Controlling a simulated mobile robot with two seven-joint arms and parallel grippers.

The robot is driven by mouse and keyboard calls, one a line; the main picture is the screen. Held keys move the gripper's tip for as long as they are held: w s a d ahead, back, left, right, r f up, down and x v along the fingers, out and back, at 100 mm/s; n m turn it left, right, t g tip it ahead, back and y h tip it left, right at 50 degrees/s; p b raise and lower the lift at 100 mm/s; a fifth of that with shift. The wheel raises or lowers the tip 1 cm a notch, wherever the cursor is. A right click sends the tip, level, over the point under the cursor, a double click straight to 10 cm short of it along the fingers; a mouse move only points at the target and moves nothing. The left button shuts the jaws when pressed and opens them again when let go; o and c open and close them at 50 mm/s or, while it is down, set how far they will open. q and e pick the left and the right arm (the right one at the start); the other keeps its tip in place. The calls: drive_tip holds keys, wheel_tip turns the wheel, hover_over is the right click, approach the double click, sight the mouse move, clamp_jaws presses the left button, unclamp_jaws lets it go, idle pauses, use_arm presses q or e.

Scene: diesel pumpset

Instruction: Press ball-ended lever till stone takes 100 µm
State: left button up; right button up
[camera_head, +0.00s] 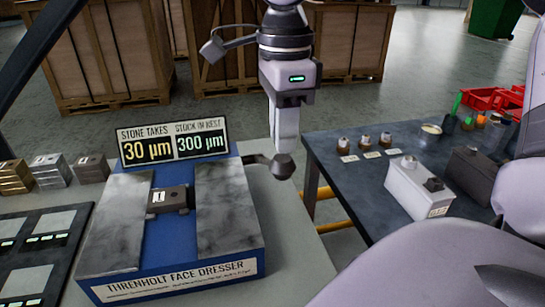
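The blue face dresser (180,282) stands on a grey bench, with two grey stone slabs (228,207) on top. A small dark block marked "1" (170,198) sits in the nest between them. Its display (173,143) reads "STONE TAKES 30 µm" and "STOCK IN NEST 300 µm". The ball-ended lever (283,166) sticks out at the dresser's right side, its dark ball at the end. My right gripper (285,148) points down with its fingers together, right above the ball; the tips seem to touch its top. My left gripper is out of view.
Metal blocks (53,173) line the bench's left, behind dark panels (35,240) with green lights. A dark table (345,185) at right holds a white box (418,188), a dark box (474,175), small knobbed parts and red bins (487,100). Wooden crates stand behind.

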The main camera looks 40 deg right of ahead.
drive_tip(key=shift+f+b, duration=1.55)
drive_tip(key=shift+f, duration=0.3)
wheel_tip(320, 180, down, 6)
drive_tip(key=s+a+b, duration=0.1)
drive_tip(key=s+b, duration=0.1)
drive_tip(key=b, duration=0.3)
drive_tip(key=shift+s+a+b, duration=0.15)
drive_tip(key=shift+s+b, duration=0.05)
drive_tip(key=shift+b, duration=0.15)
drive_tip(key=shift+r, duration=0.15)
wheel_tip(320, 180, up, 12)
drive_tip(key=r+p, duration=0.1)
drive_tip(key=p, duration=1)
hover_over(283, 156)
drive_tip(key=shift+w+f, duration=0.15)
drive_tip(key=shift+f, duration=0.1)
